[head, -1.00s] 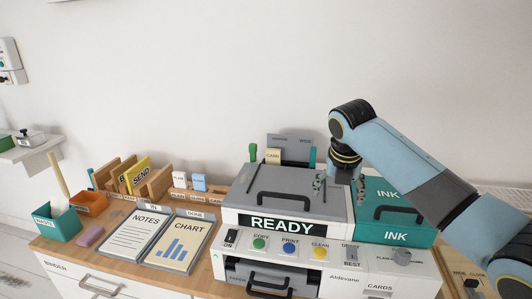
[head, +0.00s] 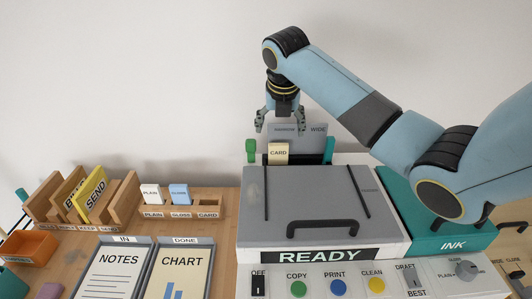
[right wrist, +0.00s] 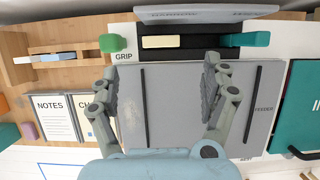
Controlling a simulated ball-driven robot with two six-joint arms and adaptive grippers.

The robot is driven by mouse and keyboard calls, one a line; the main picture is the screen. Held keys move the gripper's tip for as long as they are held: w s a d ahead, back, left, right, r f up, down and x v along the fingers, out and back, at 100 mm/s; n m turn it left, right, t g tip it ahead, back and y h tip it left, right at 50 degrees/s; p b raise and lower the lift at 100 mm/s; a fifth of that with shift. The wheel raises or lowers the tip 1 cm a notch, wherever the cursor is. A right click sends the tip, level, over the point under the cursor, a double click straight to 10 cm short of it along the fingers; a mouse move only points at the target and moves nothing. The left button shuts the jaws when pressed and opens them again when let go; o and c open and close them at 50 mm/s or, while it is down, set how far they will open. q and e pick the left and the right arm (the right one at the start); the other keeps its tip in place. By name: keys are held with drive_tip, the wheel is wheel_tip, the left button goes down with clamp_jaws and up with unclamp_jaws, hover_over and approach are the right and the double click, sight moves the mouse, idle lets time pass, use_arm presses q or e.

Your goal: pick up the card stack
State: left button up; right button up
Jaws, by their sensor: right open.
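The card stack (head: 278,152) is a cream block marked CARD, standing upright in the dark feeder slot at the back of the grey-lidded printer. In the right wrist view its cream top edge (right wrist: 172,42) shows in the black slot, ahead of the fingers. My right gripper (head: 280,124) is open and empty, pointing down above the card stack, with its fingers spread to either side. In the right wrist view the open fingers (right wrist: 161,75) overlap the grey lid. My left gripper is in neither view.
A green grip guide (head: 251,150) stands left of the card stack and a teal guide (head: 329,150) right of it. A grey panel marked WIDE (head: 313,136) rises behind. The lid handle (head: 323,227) stands in front. A wooden holder (head: 180,203) holds white and blue stacks.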

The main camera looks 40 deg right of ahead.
sight(279, 145)
drive_tip(key=x, duration=0.5)
drive_tip(key=shift+a, duration=0.1)
drive_tip(key=shift+w+d+f, duration=0.2)
drive_tip(key=shift+f, duration=0.35)
drive_tip(key=x, duration=0.3)
drive_tip(key=shift+d+f+p, duration=0.15)
drive_tip(key=shift+f+p, duration=0.15)
drive_tip(key=shift+p, duration=0.1)
drive_tip(key=shift+w+d+f, duration=0.1)
drive_tip(key=shift+w+f, duration=0.05)
drive_tip(key=shift+f, duration=0.3)
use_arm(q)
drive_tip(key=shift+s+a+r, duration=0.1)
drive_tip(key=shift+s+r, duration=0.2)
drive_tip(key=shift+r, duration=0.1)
